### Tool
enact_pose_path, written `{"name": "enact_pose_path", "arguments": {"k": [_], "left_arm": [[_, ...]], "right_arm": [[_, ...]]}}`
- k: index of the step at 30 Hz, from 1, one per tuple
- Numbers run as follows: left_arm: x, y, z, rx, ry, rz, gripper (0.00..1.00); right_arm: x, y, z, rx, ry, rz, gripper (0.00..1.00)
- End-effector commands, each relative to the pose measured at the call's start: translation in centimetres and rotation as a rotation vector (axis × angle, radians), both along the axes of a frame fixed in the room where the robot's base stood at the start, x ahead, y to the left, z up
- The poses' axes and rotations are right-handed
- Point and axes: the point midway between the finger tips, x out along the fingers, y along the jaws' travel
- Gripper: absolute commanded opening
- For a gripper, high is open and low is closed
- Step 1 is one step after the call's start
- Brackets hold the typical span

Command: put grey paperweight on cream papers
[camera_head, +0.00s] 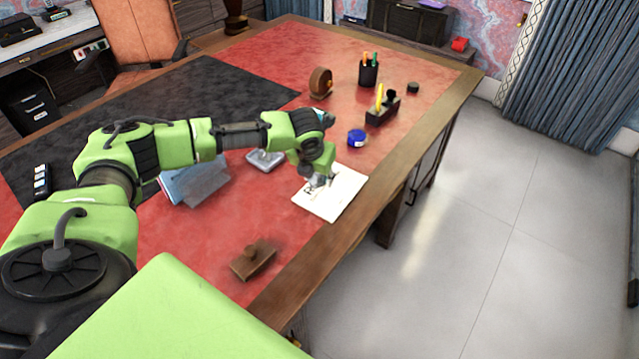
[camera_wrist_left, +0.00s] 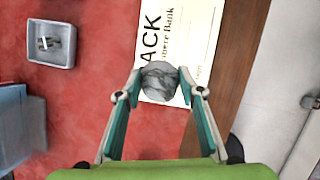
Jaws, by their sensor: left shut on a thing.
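The grey paperweight (camera_wrist_left: 159,81) is a rounded, marbled stone, seen in the left wrist view between the fingertips of my left gripper (camera_wrist_left: 160,88). The gripper is shut on it. The cream papers (camera_wrist_left: 184,40) lie flat on the red desk top, with printed lettering, and the paperweight overlaps their near left part in that view. In the head view my left gripper (camera_head: 318,181) hangs over the left part of the cream papers (camera_head: 342,194) and mostly hides the paperweight. I cannot tell whether the stone touches the papers. My right gripper is not in view.
A grey tray (camera_head: 265,160) with a small item stands left of the papers. A blue round jar (camera_head: 357,138), a pen stand (camera_head: 382,110) and a tape roll (camera_head: 320,83) stand beyond. A wooden blotter (camera_head: 253,260) lies nearer. The desk's wooden edge (camera_head: 345,235) runs close right of the papers.

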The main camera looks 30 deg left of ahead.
Motion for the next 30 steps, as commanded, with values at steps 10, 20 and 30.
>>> {"name": "enact_pose_path", "arguments": {"k": [10, 20, 30], "left_arm": [[1.2, 0.4, -2.6, 0.001, 0.002, 0.000, 0.10], [1.2, 0.4, -4.5, 0.001, -0.002, -0.001, 0.10], [1.2, 0.4, -4.8, 0.000, 0.000, -0.001, 0.52]], "right_arm": [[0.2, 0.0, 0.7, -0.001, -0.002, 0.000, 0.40], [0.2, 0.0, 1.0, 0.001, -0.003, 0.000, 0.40], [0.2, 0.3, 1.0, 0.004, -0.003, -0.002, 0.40]]}}
